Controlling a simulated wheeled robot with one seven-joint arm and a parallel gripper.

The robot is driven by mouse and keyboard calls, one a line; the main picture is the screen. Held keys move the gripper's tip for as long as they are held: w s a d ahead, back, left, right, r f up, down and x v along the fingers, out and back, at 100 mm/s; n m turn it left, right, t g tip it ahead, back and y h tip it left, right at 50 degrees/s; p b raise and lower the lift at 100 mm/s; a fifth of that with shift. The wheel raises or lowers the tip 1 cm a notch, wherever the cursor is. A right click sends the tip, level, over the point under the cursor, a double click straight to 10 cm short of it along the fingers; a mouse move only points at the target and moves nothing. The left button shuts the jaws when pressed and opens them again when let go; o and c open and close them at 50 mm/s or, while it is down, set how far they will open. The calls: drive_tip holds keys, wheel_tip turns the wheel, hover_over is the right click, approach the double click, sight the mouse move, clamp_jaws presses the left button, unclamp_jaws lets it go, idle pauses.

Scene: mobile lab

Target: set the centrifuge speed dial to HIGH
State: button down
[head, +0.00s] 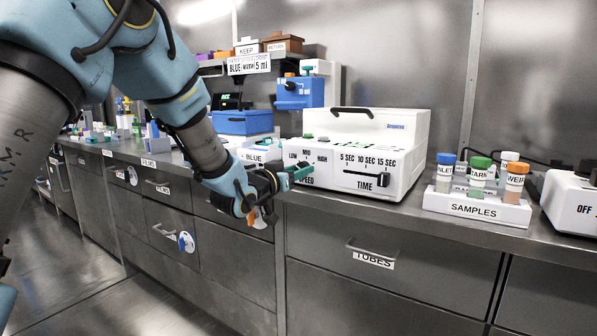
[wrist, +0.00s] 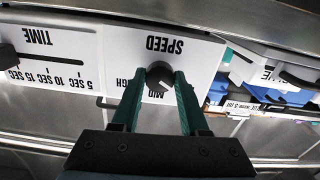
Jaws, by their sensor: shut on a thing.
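The white centrifuge (head: 395,135) stands on the counter, with a SPEED scale marked LOW, MID and HIGH at its front left. In the wrist view, which is upside down, the black speed dial (wrist: 160,75) sits between the green fingertips of my gripper (wrist: 159,79). My gripper (head: 298,172) is shut on the dial. MID shows just beneath the dial in that view. The left finger partly covers HIGH, and LOW is hidden. A pale mark shows on the dial, but its exact setting is hard to tell. In the head view the fingers mostly hide the dial.
The TIME slider (head: 383,180) is right of the speed dial on the same panel. A white SAMPLES rack (head: 475,208) with several capped tubes stands to the right. A blue box (head: 243,122) and other items stand to the left. Drawers (head: 390,265) lie below the counter.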

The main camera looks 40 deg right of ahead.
drive_tip(key=shift+f+b, duration=0.1)
drive_tip(key=shift+b, duration=0.2)
drive_tip(key=shift+m+b, duration=11.9)
drive_tip(key=shift+b, duration=0.55)
drive_tip(key=shift+c, duration=2.1)
unclamp_jaws()
